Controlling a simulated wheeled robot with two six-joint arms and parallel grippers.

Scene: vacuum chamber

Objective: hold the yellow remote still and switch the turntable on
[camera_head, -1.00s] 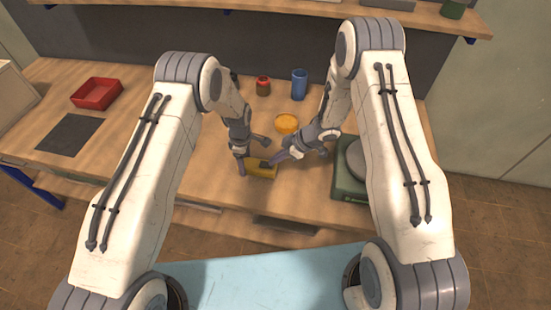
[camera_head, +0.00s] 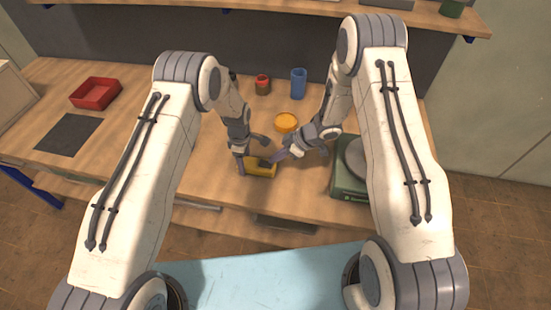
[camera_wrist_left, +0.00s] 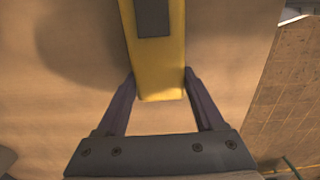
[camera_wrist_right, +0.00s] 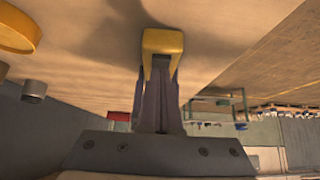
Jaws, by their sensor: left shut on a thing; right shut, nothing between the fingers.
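The yellow remote (camera_head: 261,170) is near the front edge of the wooden table in the head view. It has a dark grey patch on its face, seen in the left wrist view (camera_wrist_left: 158,70). My left gripper (camera_head: 254,163) is shut on the remote, with a finger on each side of its near end. My right gripper (camera_head: 274,160) is shut and empty, its fingertips at the remote's other end; in the right wrist view the tips overlap the remote (camera_wrist_right: 162,42), and I cannot tell if they touch. The turntable (camera_head: 348,180), a green base with a grey disc, stands to the right, partly hidden by my right arm.
An orange round dish (camera_head: 286,122) lies behind the grippers. A blue cup (camera_head: 299,84) and a red-topped jar (camera_head: 263,84) stand farther back. A red tray (camera_head: 96,92) and a dark mat (camera_head: 68,134) lie at left. The table between mat and left gripper is clear.

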